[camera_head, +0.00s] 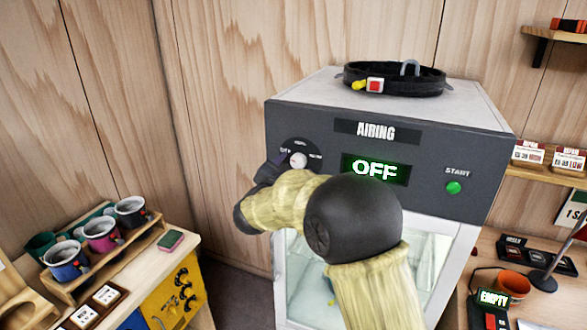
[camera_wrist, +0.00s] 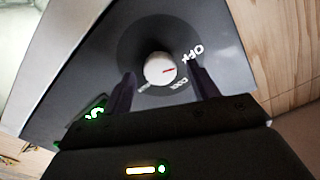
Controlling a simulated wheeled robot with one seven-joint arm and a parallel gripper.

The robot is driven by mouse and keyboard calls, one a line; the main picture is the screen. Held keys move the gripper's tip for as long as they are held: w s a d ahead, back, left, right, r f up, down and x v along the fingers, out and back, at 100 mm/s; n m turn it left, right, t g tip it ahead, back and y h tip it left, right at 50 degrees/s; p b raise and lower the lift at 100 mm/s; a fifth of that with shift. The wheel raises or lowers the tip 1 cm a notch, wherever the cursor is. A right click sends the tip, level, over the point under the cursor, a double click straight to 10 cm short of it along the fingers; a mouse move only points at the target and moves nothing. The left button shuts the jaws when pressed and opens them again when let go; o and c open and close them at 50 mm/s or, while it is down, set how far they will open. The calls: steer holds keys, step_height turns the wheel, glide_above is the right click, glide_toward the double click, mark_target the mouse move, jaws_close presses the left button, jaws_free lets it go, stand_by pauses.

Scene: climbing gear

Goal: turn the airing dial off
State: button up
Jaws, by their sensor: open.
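The airing dial (camera_head: 298,160) is a white round knob on the dark grey front panel of the airing cabinet (camera_head: 240,195). The lit green display (camera_head: 375,169) beside the dial reads OFF. My gripper (camera_head: 279,162) is at the dial, partly hidden by my arm in the head view. In the wrist view its two dark fingers (camera_wrist: 163,77) are open, one on each side of the knob, with gaps between; I see no contact.
A green START button (camera_head: 453,188) is on the panel's right. A black belt with a red buckle (camera_head: 395,79) lies on top of the cabinet. Mugs (camera_head: 100,234) stand on a wooden rack at left. An orange mug (camera_head: 513,286) is on the right table.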

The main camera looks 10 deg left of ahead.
steer(key=b+v, duration=0.5)
steer(key=v, duration=1.1)
steer(key=shift+s+b, duration=0.3)
steer(key=shift+s, duration=0.05)
steer(key=shift+a, duration=0.1)
steer(key=w+d+f+n+y, duration=0.4)
steer(key=w+d+y, duration=0.1)
steer(key=s+d+f+n+g+y, duration=0.2)
steer(key=d+f+n+g, duration=0.3)
steer(key=d+f, duration=0.4)
steer(key=s+d+f+g+h, duration=0.1)
steer(key=s+d+f+g, duration=0.4)
steer(key=s+d, duration=0.3)
steer(key=s+d+f+g+h, duration=0.1)
steer(key=s+d+f+g, duration=0.3)
steer(key=s, duration=0.6)
steer(key=d+f, duration=0.2)
steer(key=d, duration=0.1)
steer(key=shift+s+d+m+g, duration=0.15)
steer(key=shift+d+m+g, duration=0.25)
